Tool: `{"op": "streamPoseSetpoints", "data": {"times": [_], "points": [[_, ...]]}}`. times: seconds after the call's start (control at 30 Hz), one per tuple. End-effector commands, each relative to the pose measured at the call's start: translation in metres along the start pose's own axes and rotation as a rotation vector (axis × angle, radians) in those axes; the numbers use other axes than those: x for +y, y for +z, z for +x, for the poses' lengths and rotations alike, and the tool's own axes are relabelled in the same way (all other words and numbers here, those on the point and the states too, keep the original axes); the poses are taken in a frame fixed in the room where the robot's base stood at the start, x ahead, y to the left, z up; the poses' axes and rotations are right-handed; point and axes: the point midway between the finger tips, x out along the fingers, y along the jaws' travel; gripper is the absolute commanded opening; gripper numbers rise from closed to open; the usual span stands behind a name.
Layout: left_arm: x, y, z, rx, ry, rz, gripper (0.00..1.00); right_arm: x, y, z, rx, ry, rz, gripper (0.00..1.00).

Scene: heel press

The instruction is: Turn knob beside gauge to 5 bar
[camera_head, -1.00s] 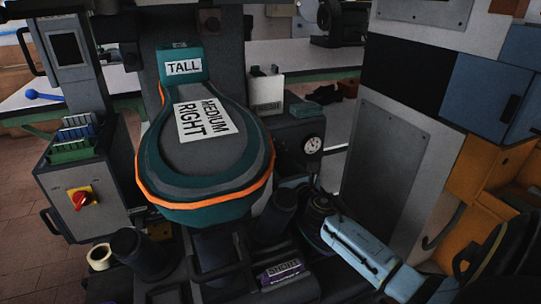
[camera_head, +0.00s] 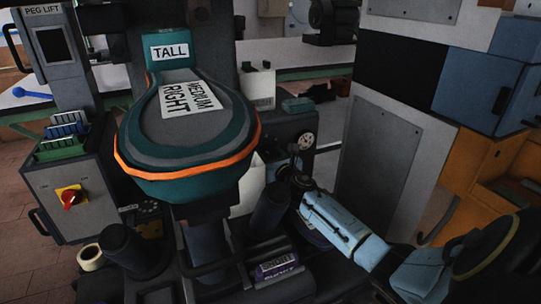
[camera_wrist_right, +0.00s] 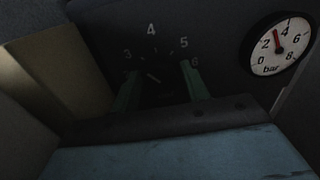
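The round white gauge (camera_wrist_right: 278,45) marked "bar" is at the upper right of the right wrist view. Its red needle points between 2 and 4. The gauge also shows in the head view (camera_head: 306,141) on the dark press housing. Left of it in the wrist view is the dark knob (camera_wrist_right: 154,82), with a light mark on it and the numbers 3 to 6 around it. My right gripper (camera_wrist_right: 162,76) has its two green fingers apart, one on each side of the knob. I cannot tell whether they touch it. My left gripper is out of view.
The teal and orange press pad (camera_head: 190,135), labelled TALL and MEDIUM RIGHT, stands left of my right arm. Dark cylinders (camera_head: 270,208) stand below it. A grey cabinet panel (camera_head: 385,150) is close on the right. A red switch (camera_head: 70,197) is at far left.

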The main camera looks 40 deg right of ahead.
Motion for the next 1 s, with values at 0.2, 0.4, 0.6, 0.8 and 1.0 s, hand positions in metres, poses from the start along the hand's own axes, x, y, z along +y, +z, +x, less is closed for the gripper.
{"op": "streamPoseSetpoints", "data": {"times": [0.2, 0.4, 0.6, 0.8, 1.0], "points": [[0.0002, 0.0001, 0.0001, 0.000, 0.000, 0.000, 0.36, -0.0002, -0.0001, -0.0002, 0.000, 0.000, 0.000, 0.16], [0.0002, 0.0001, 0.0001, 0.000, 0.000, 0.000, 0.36, -0.0001, -0.0002, -0.0003, 0.000, 0.000, 0.007, 0.12], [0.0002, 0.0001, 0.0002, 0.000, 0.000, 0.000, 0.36, -0.0003, -0.0002, -0.0003, 0.000, 0.000, 0.063, 0.12], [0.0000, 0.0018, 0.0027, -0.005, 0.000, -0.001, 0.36, -0.0006, -0.0002, -0.0003, 0.001, 0.000, 0.193, 0.12], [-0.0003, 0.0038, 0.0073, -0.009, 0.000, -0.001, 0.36, -0.0010, -0.0003, -0.0003, 0.000, -0.001, 0.376, 0.12]]}}
